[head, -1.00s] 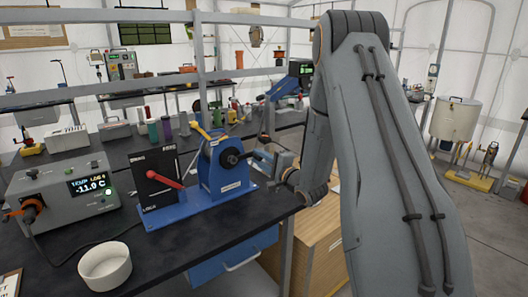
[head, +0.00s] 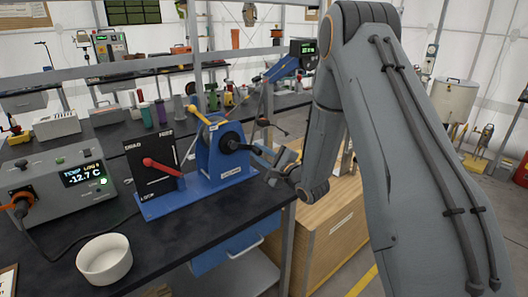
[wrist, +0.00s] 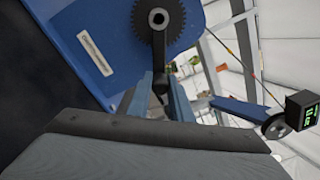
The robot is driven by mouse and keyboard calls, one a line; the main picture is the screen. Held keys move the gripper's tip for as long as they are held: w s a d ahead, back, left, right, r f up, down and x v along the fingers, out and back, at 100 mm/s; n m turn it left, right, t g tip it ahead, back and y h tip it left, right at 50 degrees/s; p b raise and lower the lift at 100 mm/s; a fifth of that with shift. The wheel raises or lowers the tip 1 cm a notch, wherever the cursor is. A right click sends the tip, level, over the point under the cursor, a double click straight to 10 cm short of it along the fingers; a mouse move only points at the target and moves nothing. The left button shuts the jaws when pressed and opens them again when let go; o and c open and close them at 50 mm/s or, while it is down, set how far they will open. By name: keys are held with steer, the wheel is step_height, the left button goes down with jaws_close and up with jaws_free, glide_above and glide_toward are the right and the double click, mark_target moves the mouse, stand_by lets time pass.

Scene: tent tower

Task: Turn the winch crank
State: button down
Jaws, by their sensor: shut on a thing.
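The blue winch (head: 214,158) stands on the dark bench, with its black crank hub (head: 231,143) on the right side facing my arm. In the wrist view the hub shows as a black toothed wheel (wrist: 158,17) on the winch's blue side plate (wrist: 97,38). The black crank arm (wrist: 159,50) points down in that view. My gripper (head: 263,153) is beside the winch, shut on the crank handle. In the wrist view my gripper's two blue-grey fingers (wrist: 162,94) lie either side of the handle, whose far end is mostly hidden.
A panel with a red lever (head: 162,167) shares the winch's blue base. A temperature box (head: 62,190) reads -12.7 C at left. A white bowl (head: 104,259) sits near the bench's front. A wooden cabinet (head: 322,235) stands below my gripper.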

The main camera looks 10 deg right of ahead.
steer(key=c, duration=1.6)
jaws_free()
steer(key=shift+b+v, duration=1.1)
steer(key=shift+v, duration=2.8)
